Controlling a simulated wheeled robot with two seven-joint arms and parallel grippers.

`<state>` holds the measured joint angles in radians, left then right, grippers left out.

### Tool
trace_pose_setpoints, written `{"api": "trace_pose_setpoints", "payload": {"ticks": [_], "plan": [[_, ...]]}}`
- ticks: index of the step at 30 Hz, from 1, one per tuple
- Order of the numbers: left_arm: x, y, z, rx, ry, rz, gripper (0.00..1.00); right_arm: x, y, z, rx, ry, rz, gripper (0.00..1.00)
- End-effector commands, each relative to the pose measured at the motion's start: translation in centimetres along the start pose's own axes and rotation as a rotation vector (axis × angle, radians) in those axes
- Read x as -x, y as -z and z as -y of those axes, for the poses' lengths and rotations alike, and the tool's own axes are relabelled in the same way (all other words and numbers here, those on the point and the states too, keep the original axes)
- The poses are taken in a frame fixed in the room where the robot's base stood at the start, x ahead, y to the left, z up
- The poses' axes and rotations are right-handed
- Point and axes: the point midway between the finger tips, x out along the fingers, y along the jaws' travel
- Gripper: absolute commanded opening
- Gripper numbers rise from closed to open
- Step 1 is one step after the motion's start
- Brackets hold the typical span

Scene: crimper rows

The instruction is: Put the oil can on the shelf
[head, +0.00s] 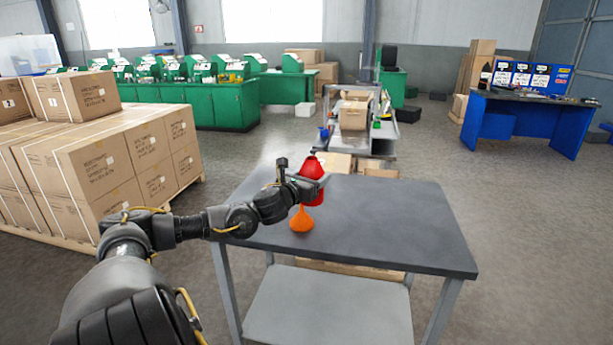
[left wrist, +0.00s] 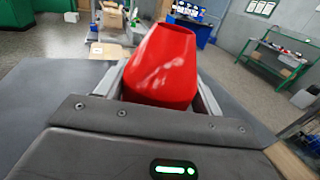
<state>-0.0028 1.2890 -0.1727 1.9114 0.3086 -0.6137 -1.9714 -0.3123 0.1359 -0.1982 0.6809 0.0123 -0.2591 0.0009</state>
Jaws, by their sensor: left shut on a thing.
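The red oil can (head: 311,171) is between the jaws of my left gripper (head: 318,181), which is shut on it. The can is over the grey table (head: 385,215), behind the orange funnel; I cannot tell whether its base touches the top. In the left wrist view the can (left wrist: 165,65) fills the space between the fingers and hides what lies beyond it. A grey lower shelf (head: 330,308) is under the table. A green-framed rack (left wrist: 283,58) stands by the wall in the left wrist view. My right gripper is not in view.
An orange funnel (head: 301,219) stands on the table's left part; the table's right side is clear. Stacked cartons (head: 120,150) stand on a pallet at left. A trolley with boxes (head: 353,117) is behind the table, and a blue workbench (head: 530,115) is at right.

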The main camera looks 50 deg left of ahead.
Motion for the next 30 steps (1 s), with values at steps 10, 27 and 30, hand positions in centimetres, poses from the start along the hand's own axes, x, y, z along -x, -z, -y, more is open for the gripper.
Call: {"api": "trace_pose_setpoints", "payload": {"ticks": [10, 27, 30], "plan": [[3.3, 6.9, 7.6, 0.012, 0.175, -0.002, 0.37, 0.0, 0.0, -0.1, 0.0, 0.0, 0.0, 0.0], [18.9, 13.0, 28.3, 0.007, 0.694, 0.006, 0.37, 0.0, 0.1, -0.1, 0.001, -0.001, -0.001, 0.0], [20.9, 12.6, 30.2, 0.005, 0.743, 0.006, 0.37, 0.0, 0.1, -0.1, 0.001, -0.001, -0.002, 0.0]]}}
